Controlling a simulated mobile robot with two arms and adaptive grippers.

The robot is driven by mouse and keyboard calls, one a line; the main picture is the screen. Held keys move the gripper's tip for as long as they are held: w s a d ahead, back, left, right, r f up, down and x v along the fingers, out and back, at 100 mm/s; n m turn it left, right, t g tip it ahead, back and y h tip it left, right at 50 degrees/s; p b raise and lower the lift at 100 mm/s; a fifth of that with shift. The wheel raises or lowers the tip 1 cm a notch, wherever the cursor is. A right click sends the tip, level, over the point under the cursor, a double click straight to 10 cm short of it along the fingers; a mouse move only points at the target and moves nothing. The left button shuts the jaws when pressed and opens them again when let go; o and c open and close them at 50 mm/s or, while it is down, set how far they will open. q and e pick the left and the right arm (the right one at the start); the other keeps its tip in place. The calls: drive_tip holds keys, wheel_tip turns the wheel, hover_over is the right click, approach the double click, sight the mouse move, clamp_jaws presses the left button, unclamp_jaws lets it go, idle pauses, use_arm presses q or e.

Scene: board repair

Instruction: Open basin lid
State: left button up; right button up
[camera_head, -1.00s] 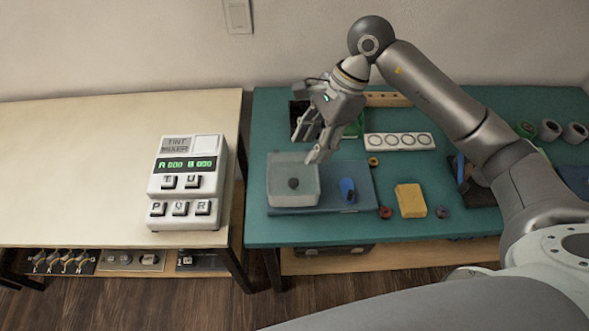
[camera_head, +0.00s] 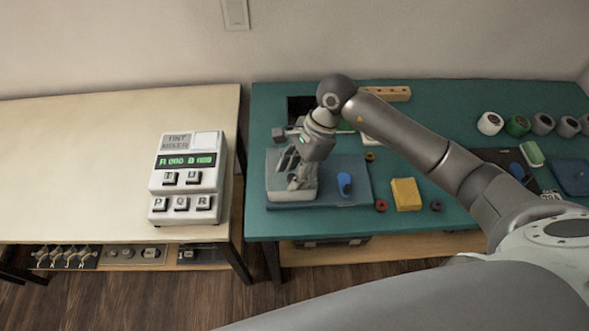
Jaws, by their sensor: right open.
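The basin (camera_head: 290,195) is a pale, box-shaped container on a blue mat (camera_head: 340,200) at the left of the green table. Its lid is the translucent top (camera_head: 276,180), which lies flat on it and is partly hidden by my right gripper. The dark knob in the lid's middle is hidden behind the fingers. My right gripper (camera_head: 290,177) points down over the basin, its fingers apart around the lid's middle. I cannot tell if they touch it. My left gripper is not in view.
A blue object (camera_head: 345,184) stands on the mat right of the basin. A yellow sponge (camera_head: 406,194) and a red ring (camera_head: 381,205) lie nearby. A black tray (camera_head: 298,108) is behind the gripper. The tint mixer (camera_head: 188,178) stands on the left table.

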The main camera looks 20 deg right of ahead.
drive_tip(key=shift+c, duration=0.2)
clamp_jaws()
drive_tip(key=shift+w+r, duration=0.1)
drive_tip(key=shift+r, duration=0.05)
